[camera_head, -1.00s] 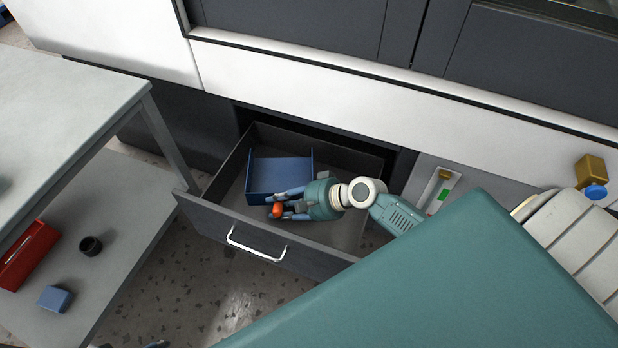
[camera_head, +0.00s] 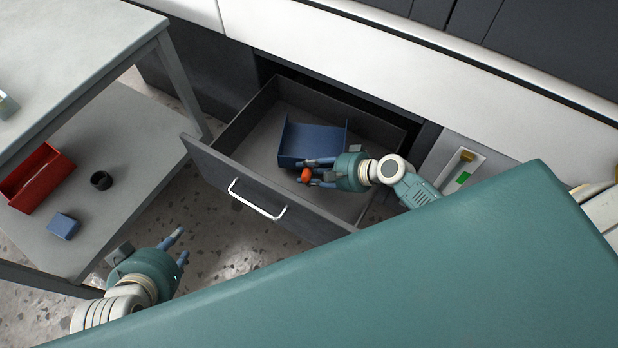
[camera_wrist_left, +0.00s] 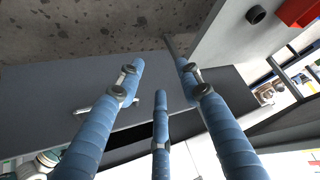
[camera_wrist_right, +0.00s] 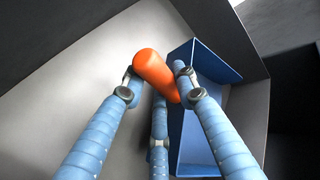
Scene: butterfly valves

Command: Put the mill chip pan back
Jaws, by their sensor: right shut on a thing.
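The chip pan, a blue open tray (camera_head: 312,138) with an orange handle (camera_head: 305,176), is inside the pulled-out grey drawer (camera_head: 225,167), towards its back wall. My right gripper (camera_head: 312,175) reaches into the drawer from the right and is shut on the orange handle. The right wrist view shows the handle (camera_wrist_right: 155,72) between the fingers, with the blue tray (camera_wrist_right: 185,135) just beyond. Whether the pan rests on the drawer floor is hard to tell. My left gripper (camera_head: 181,245) is open and empty, low in front of the drawer, apart from it.
The drawer's silver pull (camera_head: 257,204) faces the floor area. A grey two-level table (camera_head: 95,40) stands left; its lower shelf holds a red box (camera_head: 38,178), a black ring (camera_head: 101,180) and a blue block (camera_head: 64,226). The white machine body rises behind the drawer.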

